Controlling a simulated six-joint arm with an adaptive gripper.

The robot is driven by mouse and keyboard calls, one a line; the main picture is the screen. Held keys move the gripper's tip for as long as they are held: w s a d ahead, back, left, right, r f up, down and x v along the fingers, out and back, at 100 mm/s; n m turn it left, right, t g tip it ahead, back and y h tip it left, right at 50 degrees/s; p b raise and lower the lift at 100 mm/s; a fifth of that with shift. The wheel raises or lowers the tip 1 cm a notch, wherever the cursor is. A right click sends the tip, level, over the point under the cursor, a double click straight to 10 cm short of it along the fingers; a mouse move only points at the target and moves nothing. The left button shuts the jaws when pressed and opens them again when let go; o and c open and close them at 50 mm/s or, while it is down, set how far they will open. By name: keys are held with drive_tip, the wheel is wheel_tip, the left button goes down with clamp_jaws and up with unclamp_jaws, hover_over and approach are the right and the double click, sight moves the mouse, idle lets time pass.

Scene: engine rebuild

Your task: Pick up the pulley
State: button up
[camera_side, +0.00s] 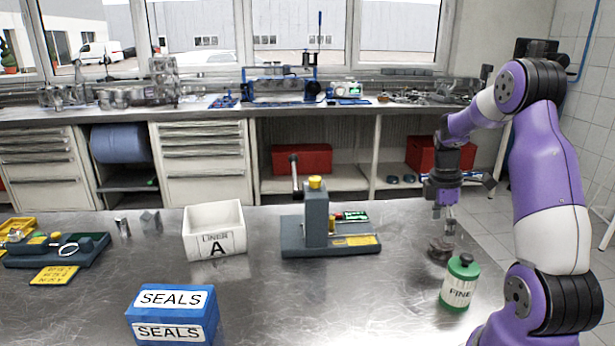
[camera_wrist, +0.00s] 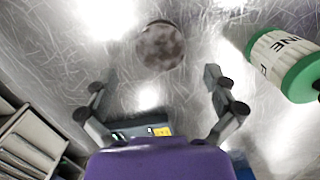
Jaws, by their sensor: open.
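A dark, mottled round part, which looks like the pulley (camera_side: 438,248), lies on the metal table at the right, left of and behind the green-capped bottle. In the wrist view the pulley (camera_wrist: 161,46) is at the top centre, beyond the fingertips. My gripper (camera_side: 449,226) points down just above the pulley in the side view, and a finger partly overlaps it there. In the wrist view my gripper (camera_wrist: 156,82) has its fingers spread wide, with nothing between them. I cannot tell the exact height gap.
The bottle (camera_side: 460,284) stands close to the pulley; the wrist view shows the bottle (camera_wrist: 284,64) at the right. A press-like fixture (camera_side: 317,225), a white bin marked A (camera_side: 213,231) and a blue SEALS box (camera_side: 173,316) stand leftward. Bare table lies between fixture and pulley.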

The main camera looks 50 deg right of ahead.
sight(442, 243)
drive_tip(key=f, duration=0.4)
drive_tip(key=shift+s+d+f, duration=0.15)
drive_tip(key=shift+s+f, duration=0.2)
drive_tip(key=shift+f, duration=0.05)
drive_tip(key=c, duration=1.5)
